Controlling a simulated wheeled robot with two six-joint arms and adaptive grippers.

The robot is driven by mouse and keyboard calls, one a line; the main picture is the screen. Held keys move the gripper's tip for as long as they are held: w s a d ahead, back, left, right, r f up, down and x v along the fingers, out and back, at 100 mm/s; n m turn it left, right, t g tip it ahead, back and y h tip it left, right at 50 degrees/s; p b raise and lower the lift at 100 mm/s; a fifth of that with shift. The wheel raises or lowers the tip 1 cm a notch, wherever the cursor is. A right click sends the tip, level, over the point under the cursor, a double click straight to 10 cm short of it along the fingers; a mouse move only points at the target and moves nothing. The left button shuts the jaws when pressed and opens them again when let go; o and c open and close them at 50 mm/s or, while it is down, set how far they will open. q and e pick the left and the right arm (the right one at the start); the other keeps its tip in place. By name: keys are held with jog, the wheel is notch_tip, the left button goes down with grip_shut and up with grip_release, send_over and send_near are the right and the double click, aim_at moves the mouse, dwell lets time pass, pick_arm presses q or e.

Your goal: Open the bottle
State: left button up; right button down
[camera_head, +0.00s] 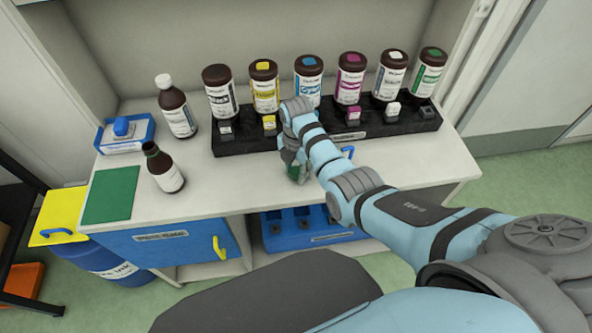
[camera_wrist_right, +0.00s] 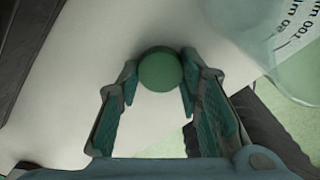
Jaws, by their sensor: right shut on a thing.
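I cannot tell whether anything is under this piece. A small brown bottle (camera_head: 168,178) with a white label stands upright at the counter's left front. Its top looks dark, and I cannot tell whether a cap is on it. A taller brown bottle (camera_head: 178,115) with a white cap stands behind it. My left gripper is out of view.
A green mat (camera_head: 109,194) and a blue-and-white tray (camera_head: 126,146) lie at the left. A clear marked vessel (camera_wrist_right: 283,38) is close by my right gripper.

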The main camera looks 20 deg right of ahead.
jog(key=c, duration=1.1)
grip_release()
